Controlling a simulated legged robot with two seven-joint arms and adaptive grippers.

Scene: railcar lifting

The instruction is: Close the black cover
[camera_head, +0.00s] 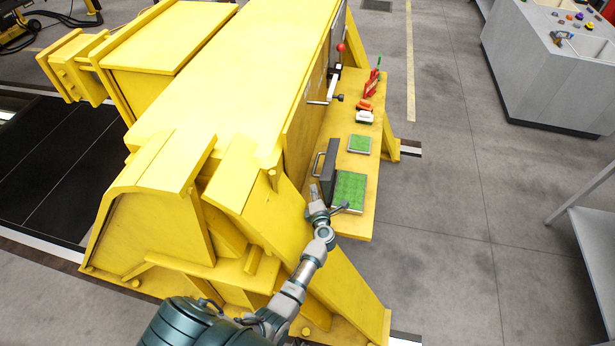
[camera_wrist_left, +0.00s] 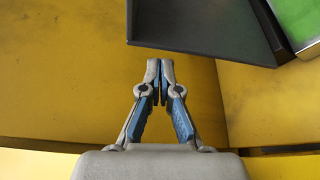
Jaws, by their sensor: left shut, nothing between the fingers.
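The black cover (camera_head: 329,172) stands raised at the left side of a box with a green board (camera_head: 349,191) on the yellow shelf. A handle (camera_head: 317,164) sticks out from the cover's left face. My left gripper (camera_head: 314,190) is just in front of and left of the cover, apart from it as far as I can see. In the left wrist view the left gripper (camera_wrist_left: 160,66) has its fingertips together with nothing between them, and the black cover (camera_wrist_left: 205,28) is ahead of it. The green board (camera_wrist_left: 297,20) shows at the upper right. My right gripper is not in view.
A large yellow machine (camera_head: 220,90) borders the shelf (camera_head: 352,225) on the left. Farther back lie a smaller green board (camera_head: 359,144), white and orange items (camera_head: 364,115), a red item (camera_head: 372,84) and a red-knobbed lever (camera_head: 340,48).

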